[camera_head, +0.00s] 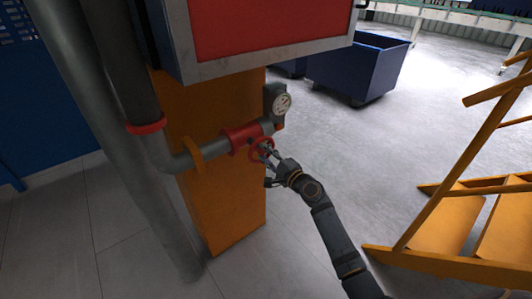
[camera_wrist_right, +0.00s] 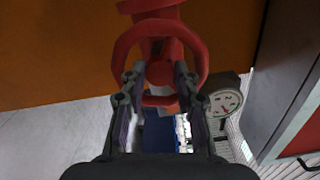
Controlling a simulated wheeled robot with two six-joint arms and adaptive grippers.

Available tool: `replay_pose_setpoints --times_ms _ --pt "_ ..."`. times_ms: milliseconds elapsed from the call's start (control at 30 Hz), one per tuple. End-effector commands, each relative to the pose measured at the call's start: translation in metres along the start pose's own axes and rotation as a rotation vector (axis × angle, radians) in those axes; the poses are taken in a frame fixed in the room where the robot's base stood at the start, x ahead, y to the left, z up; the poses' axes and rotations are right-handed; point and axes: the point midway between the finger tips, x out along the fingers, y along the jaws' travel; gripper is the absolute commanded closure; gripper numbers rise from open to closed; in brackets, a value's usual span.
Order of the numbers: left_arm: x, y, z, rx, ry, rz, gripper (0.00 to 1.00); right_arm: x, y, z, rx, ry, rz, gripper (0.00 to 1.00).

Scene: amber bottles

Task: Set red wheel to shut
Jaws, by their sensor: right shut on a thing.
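The red wheel (camera_head: 262,150) sits on the red valve body at the end of a grey pipe, in front of an orange column. In the right wrist view the red wheel (camera_wrist_right: 202,62) fills the upper middle as a ring with a round hub. My right gripper (camera_head: 270,160) is at the wheel, and its fingers (camera_wrist_right: 160,80) lie on both sides of the hub, shut on the wheel. The fingers partly hide the wheel in the head view. My left gripper is not in view.
A round gauge (camera_head: 281,103) stands just above the valve; it also shows in the wrist view (camera_wrist_right: 224,104). A red-panelled cabinet (camera_head: 262,28) overhangs the column. Yellow steps (camera_head: 450,222) stand at the right, a blue bin (camera_head: 350,70) behind. Floor between is clear.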

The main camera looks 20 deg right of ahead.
Motion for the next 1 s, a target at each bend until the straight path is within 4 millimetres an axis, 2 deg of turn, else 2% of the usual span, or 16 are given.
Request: replay_pose_setpoints --times_ms 667,700,733,767,1000 --pt "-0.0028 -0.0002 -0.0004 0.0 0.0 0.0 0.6 -0.0003 0.0018 -0.0001 0.063 0.0 0.003 1.0" --pt "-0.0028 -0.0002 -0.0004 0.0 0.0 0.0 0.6 -0.0003 0.0018 -0.0001 0.063 0.0 0.003 0.67" --pt "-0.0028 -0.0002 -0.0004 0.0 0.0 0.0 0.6 -0.0003 0.0018 -0.0001 0.063 0.0 0.003 0.63" --pt "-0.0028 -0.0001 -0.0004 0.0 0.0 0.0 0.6 -0.0003 0.0018 -0.0001 0.063 0.0 0.003 0.6" --pt "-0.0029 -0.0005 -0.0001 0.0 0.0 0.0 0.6 -0.0002 0.0007 -0.0001 0.061 0.0 0.001 0.6"
